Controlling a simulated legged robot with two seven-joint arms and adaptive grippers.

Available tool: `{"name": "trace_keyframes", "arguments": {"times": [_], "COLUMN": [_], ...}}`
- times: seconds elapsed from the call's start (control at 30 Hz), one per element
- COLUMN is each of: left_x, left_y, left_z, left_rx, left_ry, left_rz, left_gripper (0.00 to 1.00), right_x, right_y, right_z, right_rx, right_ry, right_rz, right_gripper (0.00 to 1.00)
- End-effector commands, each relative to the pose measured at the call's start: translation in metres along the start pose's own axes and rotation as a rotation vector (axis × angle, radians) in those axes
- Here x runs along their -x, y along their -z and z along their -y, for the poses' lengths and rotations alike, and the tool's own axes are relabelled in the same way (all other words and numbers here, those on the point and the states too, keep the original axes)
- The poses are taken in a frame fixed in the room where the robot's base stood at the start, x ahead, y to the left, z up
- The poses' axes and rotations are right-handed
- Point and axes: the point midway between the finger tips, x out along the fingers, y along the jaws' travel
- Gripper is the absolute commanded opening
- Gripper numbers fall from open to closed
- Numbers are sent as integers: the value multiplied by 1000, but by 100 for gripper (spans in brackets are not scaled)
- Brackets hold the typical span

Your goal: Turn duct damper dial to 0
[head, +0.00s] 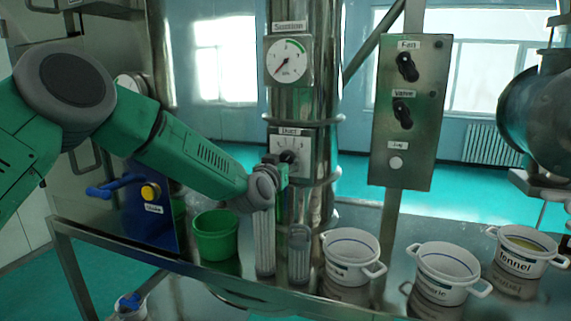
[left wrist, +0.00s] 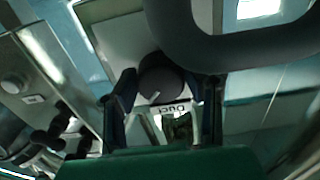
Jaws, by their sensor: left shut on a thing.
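The duct damper dial (head: 288,156) is a dark round knob on a pale scale plate (head: 302,142) labelled "Duct", on the shiny vertical pipe. My left gripper (head: 281,170) is at the dial from below left and partly covers it and the scale. In the left wrist view the dial (left wrist: 162,78) sits between the two dark fingers of my left gripper (left wrist: 164,96), which is shut on it. A light pointer mark shows on the knob, towards the upside-down label. The number it points at cannot be read. My right gripper is not in view.
A suction gauge (head: 288,61) is above the dial. A control panel (head: 408,112) with Fan and Valve knobs stands to the right. A green bucket (head: 215,236), clear cylinders (head: 299,254) and several white pots (head: 351,257) stand on the metal table below.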

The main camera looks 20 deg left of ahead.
Motion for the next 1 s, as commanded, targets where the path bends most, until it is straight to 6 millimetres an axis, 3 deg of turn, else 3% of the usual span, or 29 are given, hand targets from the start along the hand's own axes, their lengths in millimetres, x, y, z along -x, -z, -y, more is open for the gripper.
{"name": "trace_keyframes", "arguments": {"times": [0.37, 1.0], "left_x": [0, 0], "left_y": [-2, -3], "left_z": [0, 0], "left_rx": [152, 745], "left_ry": [1, 1], "left_rz": [-2, -2], "left_gripper": [10, 10], "right_x": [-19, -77], "right_y": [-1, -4], "right_z": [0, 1], "right_rx": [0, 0], "right_ry": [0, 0], "right_rz": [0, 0], "right_gripper": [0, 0]}}
